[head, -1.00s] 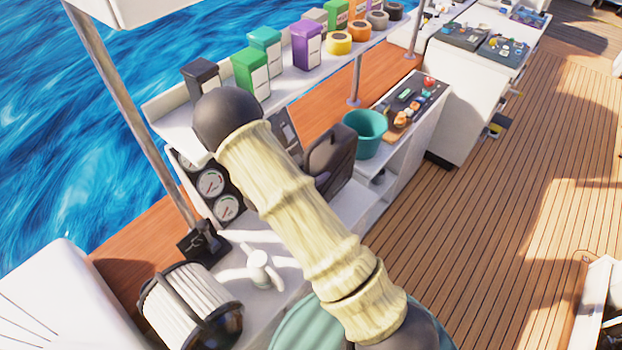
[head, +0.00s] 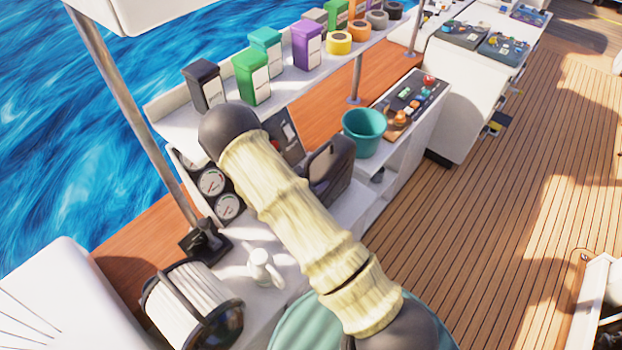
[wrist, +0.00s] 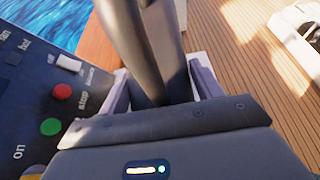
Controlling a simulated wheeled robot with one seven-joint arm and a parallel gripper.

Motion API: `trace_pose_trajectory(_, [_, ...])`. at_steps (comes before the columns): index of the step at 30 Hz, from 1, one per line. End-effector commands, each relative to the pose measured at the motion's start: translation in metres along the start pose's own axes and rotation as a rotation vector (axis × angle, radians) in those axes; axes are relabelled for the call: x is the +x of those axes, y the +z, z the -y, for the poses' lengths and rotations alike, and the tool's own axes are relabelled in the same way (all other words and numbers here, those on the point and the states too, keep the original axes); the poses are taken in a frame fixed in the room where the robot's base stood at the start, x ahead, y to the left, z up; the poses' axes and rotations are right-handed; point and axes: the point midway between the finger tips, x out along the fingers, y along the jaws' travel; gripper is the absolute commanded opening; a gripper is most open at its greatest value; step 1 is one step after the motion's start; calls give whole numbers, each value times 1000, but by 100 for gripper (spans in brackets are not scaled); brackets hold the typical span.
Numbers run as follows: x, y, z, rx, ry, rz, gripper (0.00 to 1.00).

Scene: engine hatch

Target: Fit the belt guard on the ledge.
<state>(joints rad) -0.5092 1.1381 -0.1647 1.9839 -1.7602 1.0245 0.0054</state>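The belt guard appears to be the dark, curved, arched piece (wrist: 150,45) between my fingers in the wrist view. My gripper (wrist: 160,85) has one pale finger on each side of it and looks shut on it. In the head view a dark rounded shape (head: 338,168), likely the same guard, shows beside my cream-sleeved arm, above the white console. My arm hides most of the gripper there. A reddish-brown wooden ledge (head: 325,122) runs behind the console, along the water side; I cannot tell if it is the ledge meant. The guard's lower edge is hidden.
A teal bucket (head: 365,132) stands right of the guard. Gauges (head: 212,183) are at left. Open deck (head: 500,220) lies right.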

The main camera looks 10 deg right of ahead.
Motion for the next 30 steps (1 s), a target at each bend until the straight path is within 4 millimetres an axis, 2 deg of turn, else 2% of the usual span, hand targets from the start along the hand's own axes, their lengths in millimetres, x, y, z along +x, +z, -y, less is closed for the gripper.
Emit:
trace_pose_trajectory(1, [0, 0, 0, 0, 0, 0, 75])
trace_pose_trajectory(3, [0, 0, 0, 0, 0, 0, 85])
trace_pose_trajectory(16, [-6, 2, -1, 0, 2, -1, 85])
trace_pose_trajectory(20, [-24, 0, -1, 0, 4, 0, 85])
trace_pose_trajectory(30, [-90, 0, -1, 0, 4, -1, 85])
